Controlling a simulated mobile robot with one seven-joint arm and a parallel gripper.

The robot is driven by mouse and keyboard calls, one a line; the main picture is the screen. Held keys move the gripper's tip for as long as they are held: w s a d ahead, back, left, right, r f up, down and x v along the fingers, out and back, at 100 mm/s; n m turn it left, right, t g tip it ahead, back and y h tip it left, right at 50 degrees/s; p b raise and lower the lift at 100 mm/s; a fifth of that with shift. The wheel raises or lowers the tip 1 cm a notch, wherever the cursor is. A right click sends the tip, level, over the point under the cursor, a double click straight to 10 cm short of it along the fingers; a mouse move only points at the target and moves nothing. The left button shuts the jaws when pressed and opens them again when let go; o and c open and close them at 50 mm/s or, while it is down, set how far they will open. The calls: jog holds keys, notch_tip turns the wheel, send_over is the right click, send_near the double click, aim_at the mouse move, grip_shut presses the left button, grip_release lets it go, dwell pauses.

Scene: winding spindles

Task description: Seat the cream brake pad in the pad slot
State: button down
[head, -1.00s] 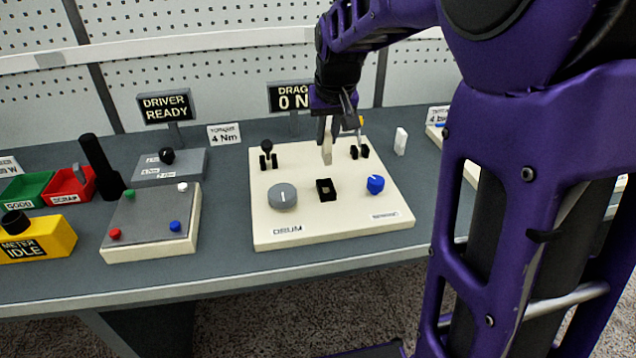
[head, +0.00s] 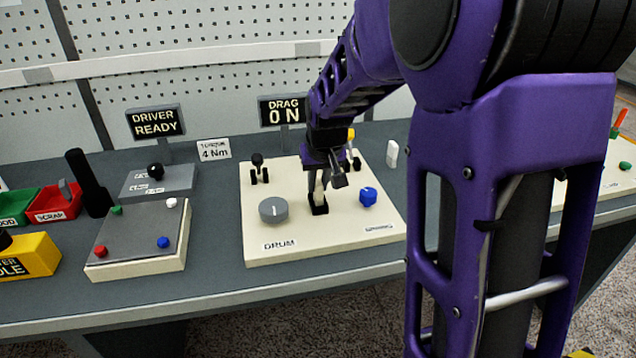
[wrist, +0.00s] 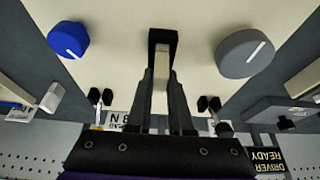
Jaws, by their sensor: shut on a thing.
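The cream brake pad (wrist: 161,72) is a narrow block held upright between the fingers of my gripper (wrist: 161,84). In the wrist view its far end overlaps the opening of the black-framed pad slot (wrist: 163,36). In the head view my gripper (head: 318,190) points down right over the pad slot (head: 319,209), and the fingers hide most of the pad. How deep the pad's lower end sits in the slot is hidden. The slot stands on the cream panel (head: 285,248), between the grey drum knob (head: 273,209) and the blue knob (head: 368,196).
A black-knobbed lever (head: 257,163) and a yellow-tipped lever (head: 352,142) stand at the panel's back. The drag display (head: 284,110) reads 0 N. A white block (head: 392,153) stands right of the panel. A grey-topped box with coloured buttons (head: 137,232) is at the left.

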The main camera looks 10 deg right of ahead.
jog(key=c, duration=0.8)
grip_release()
jog(key=shift+f, duration=0.1)
jog(key=shift+r+p, duration=0.3)
jog(key=p+v, duration=0.1)
jog(key=v, duration=1)
jog(key=shift+s+r+p, duration=0.15)
jog(key=shift+r+p, duration=0.25)
jog(key=shift+f, duration=0.1)
